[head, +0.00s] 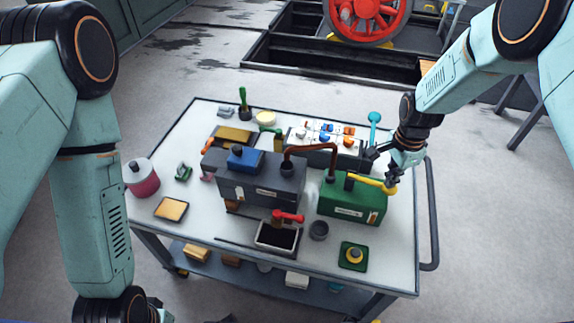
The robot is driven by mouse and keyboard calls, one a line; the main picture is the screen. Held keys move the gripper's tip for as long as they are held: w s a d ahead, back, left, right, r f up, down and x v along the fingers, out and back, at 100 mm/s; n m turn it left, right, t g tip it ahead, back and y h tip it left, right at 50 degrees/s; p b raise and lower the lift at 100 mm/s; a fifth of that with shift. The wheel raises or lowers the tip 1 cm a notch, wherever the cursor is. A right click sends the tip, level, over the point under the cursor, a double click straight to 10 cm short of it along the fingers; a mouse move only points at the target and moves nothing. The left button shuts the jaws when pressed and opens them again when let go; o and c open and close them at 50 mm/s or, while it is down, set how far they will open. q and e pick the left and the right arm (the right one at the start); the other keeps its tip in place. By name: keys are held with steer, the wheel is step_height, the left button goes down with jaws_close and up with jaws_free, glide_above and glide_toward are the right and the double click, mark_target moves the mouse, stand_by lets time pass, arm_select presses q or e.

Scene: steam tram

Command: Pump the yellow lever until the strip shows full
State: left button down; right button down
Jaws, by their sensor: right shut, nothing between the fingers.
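The yellow lever (371,182) lies nearly level across the top of a green box (350,208) at the right of the cart. A dark post stands at its left end. My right gripper (391,181) is shut with nothing in it and is at the lever's right end; I cannot tell whether it touches. A small pale label shows on the green box's front, too small to read. I cannot make out the strip. My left gripper (150,312) is partly visible at the bottom edge, away from the cart top, and its fingers are not clear.
A dark box (262,190) with a copper pipe (310,149) stands left of the green box. A red-handled tap is over a black tray (277,236). A green block with a yellow button (354,256) sits near the front. A pink jar (141,178) stands left.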

steer(key=shift+r+p, duration=2.5)
steer(key=shift+r, duration=0.5)
steer(key=shift+f, duration=0.15)
steer(key=shift+f+b, duration=2.1)
steer(key=shift+f, duration=0.85)
steer(key=shift+r+p, duration=2.6)
steer(key=shift+r, duration=0.5)
steer(key=shift+f, duration=0.1)
